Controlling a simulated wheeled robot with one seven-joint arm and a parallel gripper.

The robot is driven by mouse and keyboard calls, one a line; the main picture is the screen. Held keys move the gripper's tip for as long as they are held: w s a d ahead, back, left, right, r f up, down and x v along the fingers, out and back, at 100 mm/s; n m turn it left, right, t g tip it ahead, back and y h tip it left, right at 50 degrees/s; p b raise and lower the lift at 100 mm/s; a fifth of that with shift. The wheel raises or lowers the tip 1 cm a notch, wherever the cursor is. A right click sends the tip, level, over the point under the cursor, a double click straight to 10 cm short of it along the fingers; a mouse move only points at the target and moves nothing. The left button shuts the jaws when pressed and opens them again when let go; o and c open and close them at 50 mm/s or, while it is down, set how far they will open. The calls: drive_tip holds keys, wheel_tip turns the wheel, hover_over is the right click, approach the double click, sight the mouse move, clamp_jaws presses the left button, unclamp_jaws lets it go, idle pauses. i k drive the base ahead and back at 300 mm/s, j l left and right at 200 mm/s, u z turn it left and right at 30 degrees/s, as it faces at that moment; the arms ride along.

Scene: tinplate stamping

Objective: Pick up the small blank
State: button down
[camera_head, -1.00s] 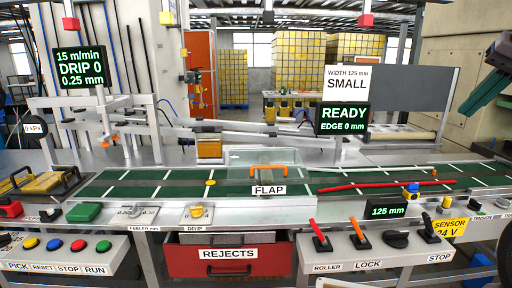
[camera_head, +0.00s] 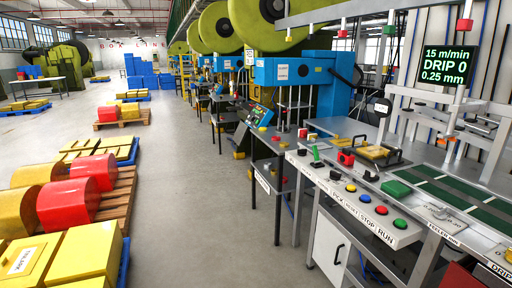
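My gripper is not in view. I cannot pick out a piece that is surely the small blank. Flat yellow sheets (camera_head: 374,152) lie in a holder with black handles on the bench at the right. Whether one of them is the small blank cannot be told at this size. The green belt (camera_head: 455,196) of the line runs off the right edge, and the part of it in view shows no loose blank.
A button panel (camera_head: 366,205) fronts the bench. A display (camera_head: 447,65) hangs above it. Blue and green presses (camera_head: 290,75) line the aisle. Pallets (camera_head: 124,190) with red and yellow drums and boxes stand at left. The grey aisle floor (camera_head: 195,200) between is clear.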

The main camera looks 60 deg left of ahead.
sight(321, 146)
drive_tip(key=u, duration=1.8)
drive_tip(key=i+j+z, duration=0.1)
drive_tip(key=z, duration=0.25)
drive_tip(key=i+j+z, duration=0.1)
drive_tip(key=z, duration=0.2)
drive_tip(key=i+j+z, duration=0.25)
drive_tip(key=i+j, duration=0.15)
drive_tip(key=j, duration=0.2)
drive_tip(key=i+j+z, duration=0.15)
drive_tip(key=j, duration=0.2)
drive_tip(key=i+j+z, duration=0.15)
drive_tip(key=j, duration=0.2)
drive_tip(key=i+j, duration=0.15)
drive_tip(key=j, duration=0.2)
drive_tip(key=i+j, duration=0.15)
drive_tip(key=j, duration=0.25)
drive_tip(key=i+j, duration=0.15)
drive_tip(key=j, duration=0.2)
drive_tip(key=i+j, duration=0.2)
drive_tip(key=j, duration=0.2)
drive_tip(key=i+j, duration=0.15)
drive_tip(key=j, duration=0.2)
drive_tip(key=i+j+z, duration=0.1)
drive_tip(key=j, duration=0.25)
drive_tip(key=i+j, duration=0.2)
drive_tip(key=j, duration=0.2)
